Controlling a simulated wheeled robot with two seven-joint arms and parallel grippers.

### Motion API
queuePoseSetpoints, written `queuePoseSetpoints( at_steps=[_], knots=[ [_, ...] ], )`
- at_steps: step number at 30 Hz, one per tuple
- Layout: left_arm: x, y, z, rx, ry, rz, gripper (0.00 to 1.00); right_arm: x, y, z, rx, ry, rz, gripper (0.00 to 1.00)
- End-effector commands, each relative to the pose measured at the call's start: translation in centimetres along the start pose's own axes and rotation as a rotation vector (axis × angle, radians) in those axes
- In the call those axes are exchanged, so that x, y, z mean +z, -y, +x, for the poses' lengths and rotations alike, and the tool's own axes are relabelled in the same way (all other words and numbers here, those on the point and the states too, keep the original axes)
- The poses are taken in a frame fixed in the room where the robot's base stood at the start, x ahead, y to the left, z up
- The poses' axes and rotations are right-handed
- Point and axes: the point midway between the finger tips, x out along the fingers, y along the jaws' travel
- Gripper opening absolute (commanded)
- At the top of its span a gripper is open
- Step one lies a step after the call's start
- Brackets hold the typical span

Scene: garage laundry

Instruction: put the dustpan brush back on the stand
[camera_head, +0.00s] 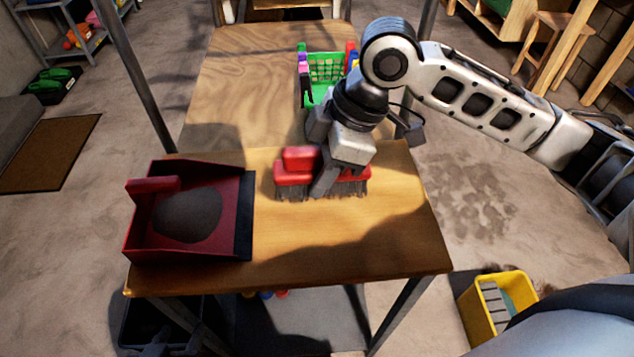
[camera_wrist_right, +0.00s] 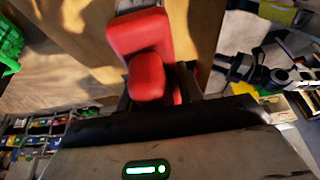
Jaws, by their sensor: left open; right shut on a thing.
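The dustpan brush (camera_head: 292,172) has a red body and handle with dark bristles, and is over the right half of the wooden table. My right gripper (camera_head: 324,184) is shut on it. Bristles point down; I cannot tell whether they touch the tabletop. The brush's red handle (camera_wrist_right: 148,75) fills the middle of the right wrist view, between the dark fingers. The red dustpan (camera_head: 150,240), with a dark lip, lies on the table to the brush's left. I cannot make out which thing is the stand. My left gripper is not visible in the head view.
The wooden table (camera_head: 300,262) has bare room in front of the brush. A green basket-like item (camera_head: 326,68) with coloured pieces stands at the table's far end, behind my right gripper. A yellow bin (camera_head: 478,310) is on the floor at right.

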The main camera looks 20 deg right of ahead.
Motion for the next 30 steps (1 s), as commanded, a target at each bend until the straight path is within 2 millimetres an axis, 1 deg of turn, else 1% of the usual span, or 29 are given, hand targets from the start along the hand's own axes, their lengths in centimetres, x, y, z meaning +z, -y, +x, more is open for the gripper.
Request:
queuePoseSetpoints(
  at_steps=[1, 3, 6, 11, 12, 18, 29, 30],
  knots=[
    [0.1, 0.0, 0.1, 0.0, -0.003, -0.001, 0.45, 0.4, -0.8, 1.0, -0.002, 0.0, 0.005, 0.11],
    [-0.1, 0.0, 0.1, 0.001, -0.006, -0.003, 0.45, 0.8, -1.6, 1.9, 0.0, 0.001, 0.004, 0.11],
    [-0.3, 0.0, 0.1, 0.001, -0.013, -0.005, 0.45, 1.1, -2.4, 2.6, 0.0, -0.002, 0.002, 0.11],
    [-0.5, -0.1, 0.1, 0.001, -0.018, -0.011, 0.45, 1.4, -3.0, 3.3, 0.001, -0.001, 0.001, 0.11],
    [-0.5, -0.1, 0.1, 0.001, -0.018, -0.013, 0.45, 1.6, -3.3, 3.6, 0.001, 0.0, 0.002, 0.11],
    [-0.5, -0.1, 0.2, 0.001, -0.019, -0.018, 0.45, 2.7, -3.2, 6.1, 0.0, 0.001, 0.001, 0.11],
    [-0.4, -0.1, 0.2, 0.0, -0.014, -0.017, 0.45, 2.8, -3.2, 6.5, 0.001, -0.001, 0.0, 0.11],
    [-0.3, -0.1, 0.2, 0.0, -0.013, -0.017, 0.45, 2.8, -3.2, 6.6, 0.001, 0.0, 0.0, 0.39]
  ],
)
